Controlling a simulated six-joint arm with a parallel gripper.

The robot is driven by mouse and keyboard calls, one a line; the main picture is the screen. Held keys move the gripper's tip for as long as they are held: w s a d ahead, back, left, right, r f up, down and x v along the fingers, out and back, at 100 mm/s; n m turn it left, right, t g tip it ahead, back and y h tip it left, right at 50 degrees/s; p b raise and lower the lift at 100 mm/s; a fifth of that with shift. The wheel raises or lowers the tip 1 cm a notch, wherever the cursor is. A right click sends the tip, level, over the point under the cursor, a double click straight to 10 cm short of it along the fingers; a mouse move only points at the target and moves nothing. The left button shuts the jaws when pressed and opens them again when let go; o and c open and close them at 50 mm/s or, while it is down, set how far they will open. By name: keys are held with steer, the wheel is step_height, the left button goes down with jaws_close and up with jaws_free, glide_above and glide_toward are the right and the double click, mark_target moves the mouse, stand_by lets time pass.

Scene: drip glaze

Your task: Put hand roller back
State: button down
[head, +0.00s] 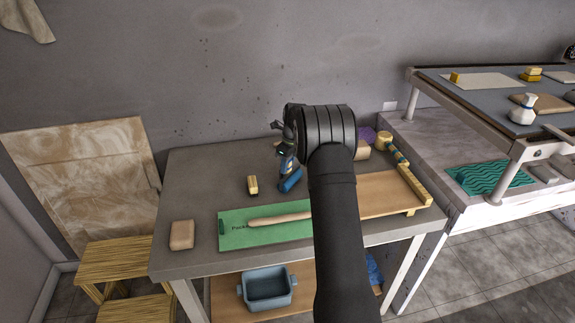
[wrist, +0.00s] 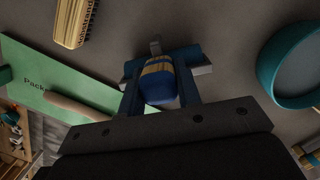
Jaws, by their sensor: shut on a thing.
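My gripper (head: 284,140) is above the back middle of the grey table and points down. It is shut on the hand roller (head: 290,180), which has a blue handle with a yellowish band. In the wrist view the hand roller (wrist: 158,85) sits between the two fingers (wrist: 160,92), with a blue crosspiece at its far end. In the head view its blue lower end is close to the tabletop; I cannot tell whether it touches. My arm hides part of the table to the right.
The grey table (head: 200,205) holds a brush (head: 252,185), a clay block (head: 181,235), a green mat (head: 235,235) with a wooden stick (head: 280,220), and a wooden board (head: 380,190). A teal round rim (wrist: 272,65) shows at the right in the wrist view.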

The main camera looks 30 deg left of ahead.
mark_target(292, 173)
steer(key=shift+f, duration=0.3)
steer(key=shift+d+f, duration=0.15)
steer(key=shift+f, duration=0.4)
steer(key=c, duration=1.1)
jaws_free()
steer(key=shift+o, duration=0.2)
steer(key=shift+r, duration=0.45)
step_height(292, 173, up, 12)
steer(key=d, duration=0.1)
steer(key=shift+d+r, duration=0.25)
steer(key=shift+d, duration=0.05)
